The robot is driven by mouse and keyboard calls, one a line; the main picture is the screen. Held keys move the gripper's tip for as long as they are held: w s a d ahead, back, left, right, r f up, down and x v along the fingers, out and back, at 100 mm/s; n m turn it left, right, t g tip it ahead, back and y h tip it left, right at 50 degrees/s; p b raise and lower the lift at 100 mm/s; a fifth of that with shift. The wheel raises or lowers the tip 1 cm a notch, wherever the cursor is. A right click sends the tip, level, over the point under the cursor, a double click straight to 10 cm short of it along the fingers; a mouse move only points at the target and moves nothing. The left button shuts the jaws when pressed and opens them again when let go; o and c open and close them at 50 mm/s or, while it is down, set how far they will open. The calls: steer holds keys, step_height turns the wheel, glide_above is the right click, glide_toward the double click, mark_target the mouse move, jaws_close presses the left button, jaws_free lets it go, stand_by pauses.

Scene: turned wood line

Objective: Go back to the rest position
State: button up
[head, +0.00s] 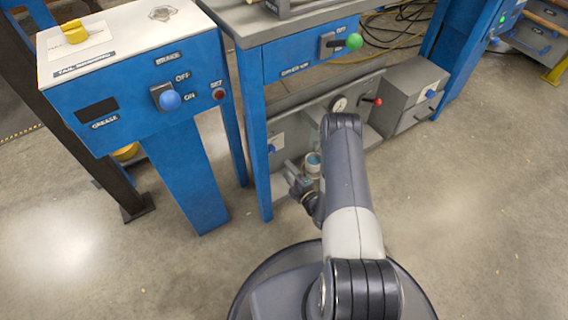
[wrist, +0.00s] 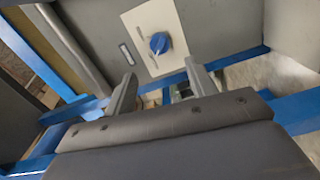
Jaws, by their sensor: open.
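My arm (head: 345,180) reaches forward from my base, low in front of the blue bench. My gripper (wrist: 160,85) shows in the wrist view with its two fingers apart and nothing between them. Beyond the fingertips in the wrist view is a pale plate with a blue knob (wrist: 159,43) on a grey panel. The gripper is apart from the knob as far as I can see.
A blue cabinet with a blue-balled lever (head: 170,101) stands left. A green-balled lever (head: 353,42) sits on the bench front. Below are a gauge (head: 339,104), a red-balled lever (head: 378,101) and a grey box (head: 412,88). The concrete floor (head: 480,220) is clear at right.

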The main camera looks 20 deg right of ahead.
mark_target(273, 152)
stand_by(0.4)
steer(key=b+x, duration=0.4)
steer(key=x, duration=0.6)
steer(key=shift+w+a, duration=0.1)
steer(key=shift+w, duration=0.25)
steer(key=shift+s, duration=0.15)
